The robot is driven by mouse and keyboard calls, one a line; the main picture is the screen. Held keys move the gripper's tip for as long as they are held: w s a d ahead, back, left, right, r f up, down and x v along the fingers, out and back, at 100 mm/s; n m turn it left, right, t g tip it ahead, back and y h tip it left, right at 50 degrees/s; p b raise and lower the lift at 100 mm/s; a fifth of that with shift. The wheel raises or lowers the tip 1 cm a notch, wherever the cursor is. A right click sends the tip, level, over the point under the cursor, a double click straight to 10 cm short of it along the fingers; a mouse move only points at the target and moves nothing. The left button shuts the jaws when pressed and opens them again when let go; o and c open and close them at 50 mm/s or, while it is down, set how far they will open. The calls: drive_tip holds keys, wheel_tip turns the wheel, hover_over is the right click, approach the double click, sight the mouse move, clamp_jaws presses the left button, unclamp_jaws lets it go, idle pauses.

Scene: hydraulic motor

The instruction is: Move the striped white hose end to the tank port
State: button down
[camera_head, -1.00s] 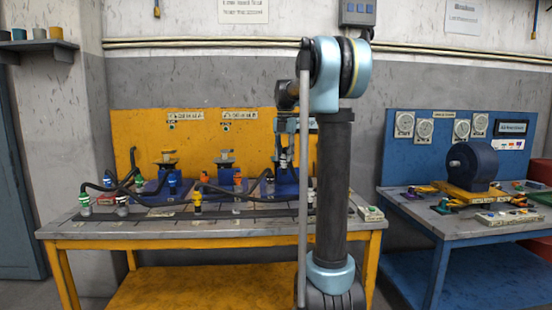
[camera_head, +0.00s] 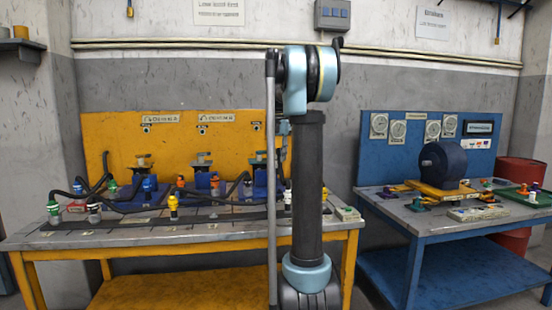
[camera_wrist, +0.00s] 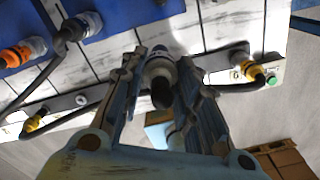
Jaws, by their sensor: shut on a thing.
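In the wrist view, the two fingers of my gripper (camera_wrist: 162,95) are closed around a pale grey-white hose end (camera_wrist: 159,66). A dark rounded part of it faces the camera. I cannot make out its stripes here. In the head view my gripper is mostly hidden behind my arm. A small whitish fitting (camera_head: 288,200) shows beside the arm at the bench's right part; I cannot tell if it is the held one. I cannot tell which port is the tank port.
The yellow-framed bench (camera_head: 200,236) carries blue units, dark hoses and a yellow fitting (camera_head: 173,206), with a green fitting (camera_head: 53,212) at left. In the wrist view a yellow connector (camera_wrist: 255,74) sits right of the fingers. A blue bench (camera_head: 395,212) stands at right.

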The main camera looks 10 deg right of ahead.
drive_tip(key=w+d, duration=0.3)
drive_tip(key=d, duration=0.5)
drive_tip(key=w+d, duration=0.3)
drive_tip(key=d, duration=0.6)
drive_tip(key=shift+d, duration=0.15)
drive_tip(key=shift+w+f, duration=0.1)
wheel_tip(320, 180, down, 8)
idle(0.8)
drive_tip(key=shift+f, duration=0.2)
idle(0.6)
drive_tip(key=shift+f, duration=0.65)
drive_tip(key=c, duration=1.1)
unclamp_jaws()
